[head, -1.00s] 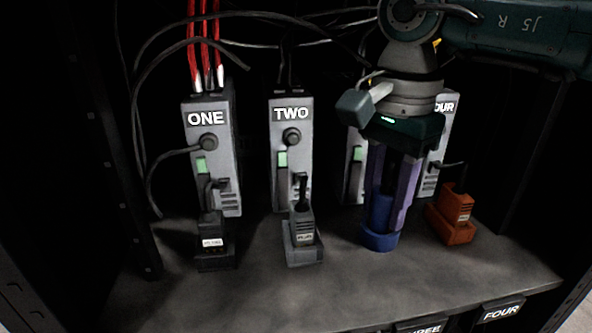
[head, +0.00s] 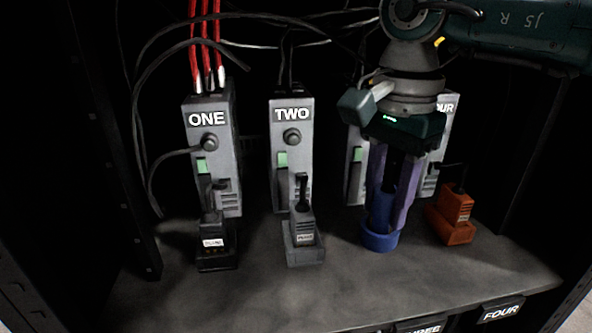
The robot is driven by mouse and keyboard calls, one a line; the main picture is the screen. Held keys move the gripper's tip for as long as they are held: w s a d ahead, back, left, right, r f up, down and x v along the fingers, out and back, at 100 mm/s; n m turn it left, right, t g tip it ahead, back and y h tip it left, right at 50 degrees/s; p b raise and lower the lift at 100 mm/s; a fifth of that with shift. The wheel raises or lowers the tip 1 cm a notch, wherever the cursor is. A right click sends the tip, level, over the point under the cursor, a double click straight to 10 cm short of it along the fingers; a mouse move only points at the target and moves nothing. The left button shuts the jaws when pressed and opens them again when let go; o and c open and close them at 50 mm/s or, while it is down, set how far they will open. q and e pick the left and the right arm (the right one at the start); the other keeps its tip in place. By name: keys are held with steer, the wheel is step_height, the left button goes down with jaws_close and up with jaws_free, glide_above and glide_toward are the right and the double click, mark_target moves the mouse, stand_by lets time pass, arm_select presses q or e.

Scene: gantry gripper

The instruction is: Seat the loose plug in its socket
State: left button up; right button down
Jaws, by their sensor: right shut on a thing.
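My right gripper (head: 385,222) comes down from above in front of the third grey unit. Its purple fingers are shut on a blue plug (head: 381,212), which they largely cover. Directly below is a round blue socket (head: 380,241) on the shelf. The plug's lower end meets or overlaps the socket in this view; I cannot tell whether it is fully seated. A black plug (head: 212,236) stands at its black socket (head: 217,263) below unit ONE, with small brownish spots visible beneath its label. My left gripper is not in view.
A grey plug (head: 304,232) stands in its base below unit TWO (head: 292,150). An orange plug (head: 457,207) stands close to the right of my gripper. Unit ONE (head: 207,160) is at left, with loose black cables beside it. The grey shelf (head: 320,295) is clear at the front.

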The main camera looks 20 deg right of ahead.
mark_target(388, 189)
steer(key=shift+f, duration=0.25)
steer(key=shift+f+b, duration=0.75)
steer(key=shift+b, duration=0.25)
steer(key=shift+c, duration=2)
jaws_free()
steer(key=shift+r+p, duration=0.45)
steer(key=shift+p, duration=0.1)
step_height(388, 189, up, 9)
steer(key=p, duration=0.7)
steer(key=shift+d, duration=0.1)
steer(key=shift+f, duration=0.1)
